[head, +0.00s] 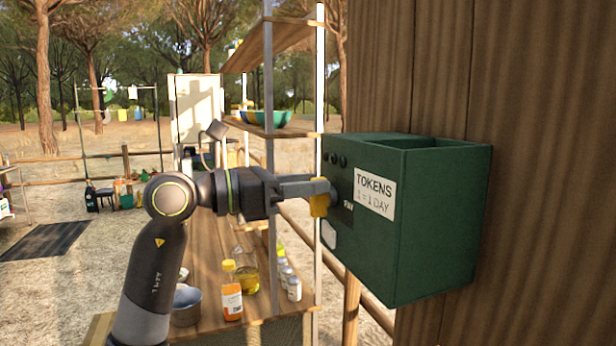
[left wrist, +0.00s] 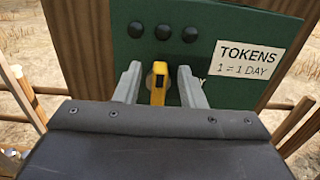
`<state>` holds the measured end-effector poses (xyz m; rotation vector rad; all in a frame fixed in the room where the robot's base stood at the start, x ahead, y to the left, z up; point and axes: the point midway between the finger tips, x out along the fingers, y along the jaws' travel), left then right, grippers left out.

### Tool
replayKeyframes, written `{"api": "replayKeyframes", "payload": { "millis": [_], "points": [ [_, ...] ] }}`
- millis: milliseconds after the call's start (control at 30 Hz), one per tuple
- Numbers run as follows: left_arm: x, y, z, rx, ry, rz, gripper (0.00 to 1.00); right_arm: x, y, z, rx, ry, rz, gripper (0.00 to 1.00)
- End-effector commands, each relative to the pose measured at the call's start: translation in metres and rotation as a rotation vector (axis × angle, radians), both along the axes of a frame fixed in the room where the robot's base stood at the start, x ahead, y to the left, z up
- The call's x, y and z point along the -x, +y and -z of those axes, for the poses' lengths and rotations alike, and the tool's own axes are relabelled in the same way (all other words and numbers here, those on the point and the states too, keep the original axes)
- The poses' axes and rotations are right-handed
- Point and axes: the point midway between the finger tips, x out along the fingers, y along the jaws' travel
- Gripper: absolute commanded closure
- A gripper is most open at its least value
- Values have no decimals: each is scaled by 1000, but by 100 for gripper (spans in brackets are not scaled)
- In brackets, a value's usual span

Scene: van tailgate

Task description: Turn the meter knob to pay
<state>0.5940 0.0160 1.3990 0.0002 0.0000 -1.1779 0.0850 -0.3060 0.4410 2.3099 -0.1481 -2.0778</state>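The green meter box (head: 425,235) is fixed to a wooden post and carries a "TOKENS 1 = 1 DAY" label (head: 374,194). Its yellow knob (head: 319,206) is on the front face; in the left wrist view the knob (left wrist: 158,84) stands about upright on a round base. My left gripper (head: 322,188) is at the knob. In the left wrist view its fingers (left wrist: 159,80) are apart, one on each side of the knob, with a visible gap on both sides. Part of the knob is hidden by a finger in the head view. My right gripper is not in view.
A wooden shelf (head: 212,262) stands left of the box, below my left arm, with an orange-labelled bottle (head: 232,292), an oil bottle (head: 246,270), small jars and a bowl (head: 186,306). The wooden post (head: 545,180) is close behind the box. Three dark round buttons (left wrist: 163,32) sit above the knob.

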Motion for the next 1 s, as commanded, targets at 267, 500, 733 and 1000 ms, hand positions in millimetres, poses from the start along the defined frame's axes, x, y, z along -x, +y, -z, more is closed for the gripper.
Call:
{"api": "replayKeyframes", "payload": {
  "millis": [267, 500, 733, 1000],
  "points": [
    [-2, -5, 0, -1, 0, 0, 64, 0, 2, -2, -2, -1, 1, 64],
    [-2, -5, 0, 0, 0, 0, 79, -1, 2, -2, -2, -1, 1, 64],
    [-2, -5, 0, 0, 0, 0, 100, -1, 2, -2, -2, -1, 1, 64],
    [-2, -5, 2, -11, -28, 0, 100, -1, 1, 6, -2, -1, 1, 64]
  ]
}}
